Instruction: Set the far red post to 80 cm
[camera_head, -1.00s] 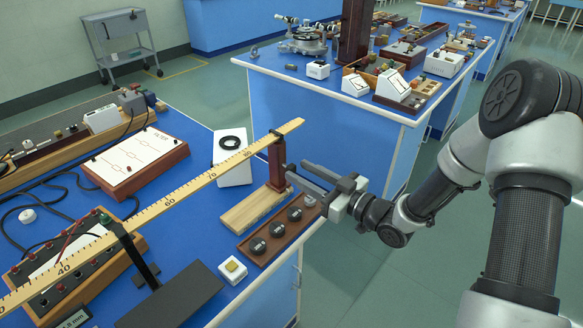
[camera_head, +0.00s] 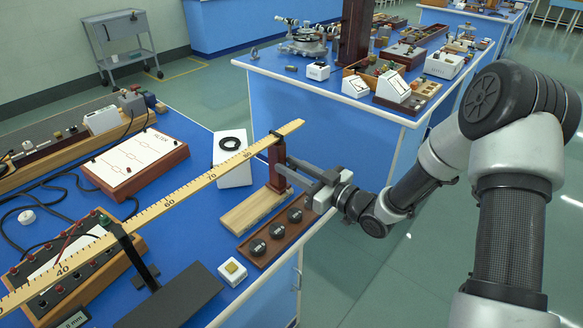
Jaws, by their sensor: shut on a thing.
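The far red post (camera_head: 277,167) stands upright on its light wooden base (camera_head: 247,211), under the yellow metre rule (camera_head: 198,184). It meets the rule past the 90 mark, toward the rule's far end. My gripper (camera_head: 284,168) is at the post from the right and is shut on it, below the rule. The 80 mark is to the left of the red post. The exact reading at the post is too small to tell.
A wooden tray (camera_head: 245,252) with several dark round weights lies just in front of the post's base. A small white block (camera_head: 232,271) lies left of it. A white panel (camera_head: 226,149) with a black ring is behind the rule. The blue bench's edge is close on the right.

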